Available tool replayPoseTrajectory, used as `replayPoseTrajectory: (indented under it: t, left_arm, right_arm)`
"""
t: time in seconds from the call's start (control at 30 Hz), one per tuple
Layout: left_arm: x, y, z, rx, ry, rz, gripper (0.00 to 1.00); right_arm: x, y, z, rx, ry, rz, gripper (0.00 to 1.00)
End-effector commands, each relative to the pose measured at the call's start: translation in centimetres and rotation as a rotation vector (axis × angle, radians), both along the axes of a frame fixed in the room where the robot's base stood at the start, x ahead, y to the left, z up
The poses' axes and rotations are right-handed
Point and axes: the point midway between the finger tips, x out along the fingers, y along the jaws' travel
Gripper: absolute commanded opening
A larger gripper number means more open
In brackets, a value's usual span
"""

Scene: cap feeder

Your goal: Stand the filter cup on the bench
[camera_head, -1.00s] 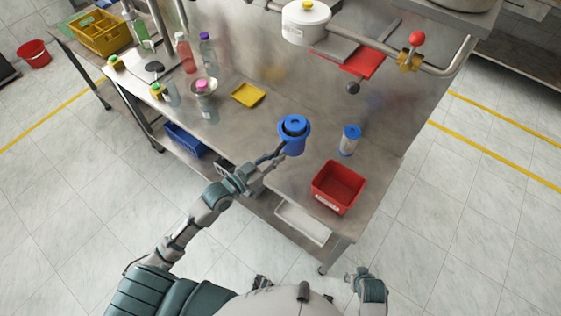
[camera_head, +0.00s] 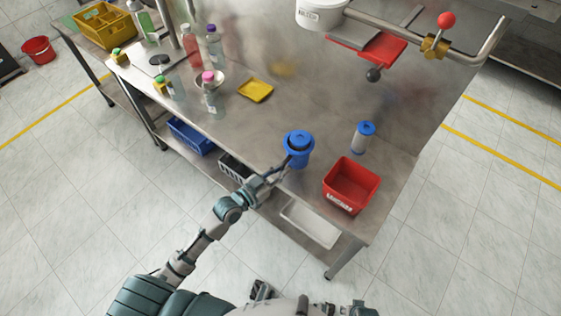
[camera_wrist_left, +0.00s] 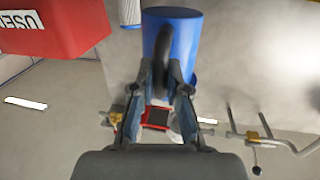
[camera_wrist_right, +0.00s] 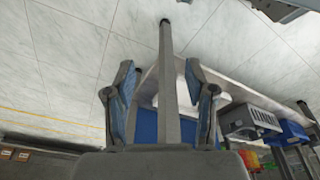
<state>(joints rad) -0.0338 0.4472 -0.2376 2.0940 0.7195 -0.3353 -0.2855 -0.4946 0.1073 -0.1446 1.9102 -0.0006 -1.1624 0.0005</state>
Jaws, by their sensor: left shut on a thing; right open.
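The blue filter cup (camera_head: 298,152) is upright, near the front edge of the bench (camera_head: 325,110). In the left wrist view the blue cup (camera_wrist_left: 182,45) has a dark curved handle (camera_wrist_left: 162,55). My left gripper (camera_head: 284,166) is shut on that handle, and its fingers (camera_wrist_left: 160,85) flank it. I cannot tell whether the cup's base touches the bench. My right gripper (camera_wrist_right: 165,100) is open and empty, away from the bench top; only a bit of it shows at the bottom of the head view.
A red bin (camera_head: 337,199) marked USED and a white filter with a blue cap (camera_head: 363,139) stand right of the cup. A yellow dish (camera_head: 256,90) and several bottles are to the left. A pipe with a red knob (camera_head: 447,20) crosses the back. Steel between the dish and cup is clear.

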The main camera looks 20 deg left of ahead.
Motion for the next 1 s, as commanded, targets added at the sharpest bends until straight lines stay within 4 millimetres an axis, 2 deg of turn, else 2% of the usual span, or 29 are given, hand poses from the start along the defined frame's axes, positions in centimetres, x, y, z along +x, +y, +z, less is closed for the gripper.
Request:
replayPoseTrajectory:
  t: [0.03,0.1,0.2,0.3,0.37,0.6,0.93,0.97,1.0]
  left_arm:
    - [1.4,0.7,-0.3,0.003,-0.004,0.002,0.0]
    - [3.0,1.3,-0.4,0.003,-0.004,0.002,0.0]
    - [4.6,2.0,-0.6,0.001,-0.003,0.001,0.0]
    - [5.4,2.3,-0.6,0.0,-0.002,0.001,0.0]
    - [5.5,2.3,-0.8,0.0,-0.001,0.001,0.0]
    - [5.5,2.3,-3.9,0.0,0.0,0.001,0.0]
    - [5.5,2.4,-4.0,0.0,-0.002,0.001,0.0]
    - [5.5,2.4,-4.1,0.001,0.001,0.001,0.21]
    - [5.5,2.4,-4.1,0.001,0.001,0.001,0.31]
  right_arm:
    - [0.1,0.0,0.5,0.001,-0.004,-0.001,0.55]
    - [0.2,0.0,1.5,0.0,-0.006,-0.002,0.55]
    - [0.3,0.0,2.8,0.001,-0.009,-0.003,0.55]
    - [0.3,-0.1,3.6,0.001,-0.011,-0.003,0.55]
    - [0.4,-0.1,4.0,0.002,-0.013,-0.004,0.55]
    - [0.2,-0.2,7.1,0.003,-0.021,-0.006,0.55]
    - [0.1,-0.2,7.7,0.001,-0.022,-0.007,0.55]
    - [0.2,-0.2,7.8,0.001,-0.022,-0.007,0.55]
    - [0.2,-0.2,7.8,0.001,-0.022,-0.007,0.55]
